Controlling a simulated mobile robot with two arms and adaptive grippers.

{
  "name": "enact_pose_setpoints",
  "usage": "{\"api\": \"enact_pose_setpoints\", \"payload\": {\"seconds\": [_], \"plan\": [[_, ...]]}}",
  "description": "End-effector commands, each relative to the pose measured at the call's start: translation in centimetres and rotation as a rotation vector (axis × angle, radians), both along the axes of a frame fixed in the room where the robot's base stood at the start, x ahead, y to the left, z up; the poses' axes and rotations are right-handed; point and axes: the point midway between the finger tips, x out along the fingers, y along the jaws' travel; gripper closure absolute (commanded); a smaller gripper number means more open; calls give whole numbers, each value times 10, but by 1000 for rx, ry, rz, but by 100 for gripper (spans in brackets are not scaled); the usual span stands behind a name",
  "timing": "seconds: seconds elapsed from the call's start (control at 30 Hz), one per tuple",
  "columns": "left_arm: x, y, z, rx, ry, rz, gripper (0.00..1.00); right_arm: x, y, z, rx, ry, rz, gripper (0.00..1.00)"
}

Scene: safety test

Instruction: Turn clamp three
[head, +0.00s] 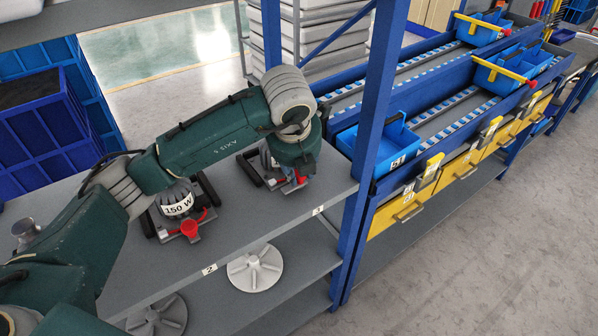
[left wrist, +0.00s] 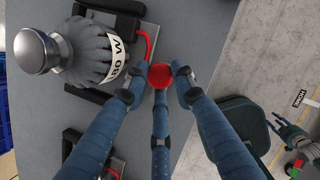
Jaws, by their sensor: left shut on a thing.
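My left arm reaches across the grey shelf in the head view. Its wrist hides most of the clamp (head: 252,172) above the shelf label 3 (head: 318,211). A red part of this clamp shows below the wrist. In the left wrist view my left gripper (left wrist: 160,82) is shut with its blue fingers around a round red knob (left wrist: 160,74). The knob sits on a red lever beside a grey ribbed piece (left wrist: 75,50) with a white watt label. A second clamp with a "150 W" piece (head: 177,203) and red knob stands above label 2 (head: 209,269). My right gripper (left wrist: 287,128) appears small and open.
A blue shelf post (head: 372,130) stands right of the clamp. Blue bins (head: 378,148) and yellow drawers (head: 405,207) lie beyond it. White round pieces (head: 255,268) are on the lower shelf. Blue crates (head: 45,135) stand at left. The floor at right is clear.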

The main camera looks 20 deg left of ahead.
Motion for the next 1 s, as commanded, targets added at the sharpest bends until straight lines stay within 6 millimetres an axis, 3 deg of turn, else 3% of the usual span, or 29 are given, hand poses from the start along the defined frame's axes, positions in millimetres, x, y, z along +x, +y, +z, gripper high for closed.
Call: {"api": "enact_pose_setpoints", "payload": {"seconds": [0.4,0.43,0.5,0.83,1.0], "plan": [[4,1,6,-3,-17,10,100,0,0,0,0,0,0,60],[4,1,6,-3,-17,10,68,0,0,0,0,0,0,60],[4,1,5,-3,-15,10,55,0,0,0,0,0,0,60],[1,0,4,-2,-7,6,55,1,-3,0,-3,-2,2,60],[-6,-1,24,-2,-11,6,55,1,-2,0,-2,-1,1,60]]}}
